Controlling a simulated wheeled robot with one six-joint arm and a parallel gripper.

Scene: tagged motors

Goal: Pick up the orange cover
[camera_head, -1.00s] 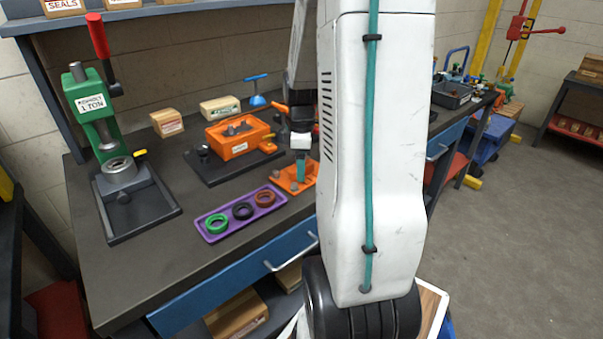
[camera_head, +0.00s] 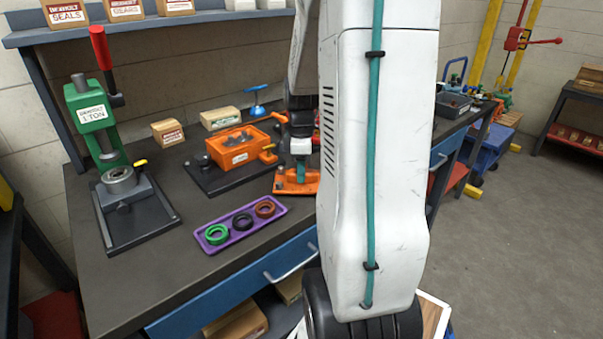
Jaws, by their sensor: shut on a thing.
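The orange cover (camera_head: 284,187) is a flat orange plate at the right of the workbench top, partly hidden behind my arm. My gripper (camera_head: 301,178) points down at it, with teal fingers shut on the cover's raised middle part. Whether the cover is clear of the bench top or resting on it cannot be told. An orange motor housing (camera_head: 240,148) with an open top sits on a dark base plate (camera_head: 200,181) to the left of the cover.
A purple tray (camera_head: 227,245) with green, black and brown rings lies in front. A green press (camera_head: 97,115) stands at the left. Boxes (camera_head: 168,132) and a blue-handled tool (camera_head: 257,95) stand behind the housing. A shelf (camera_head: 30,36) hangs above.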

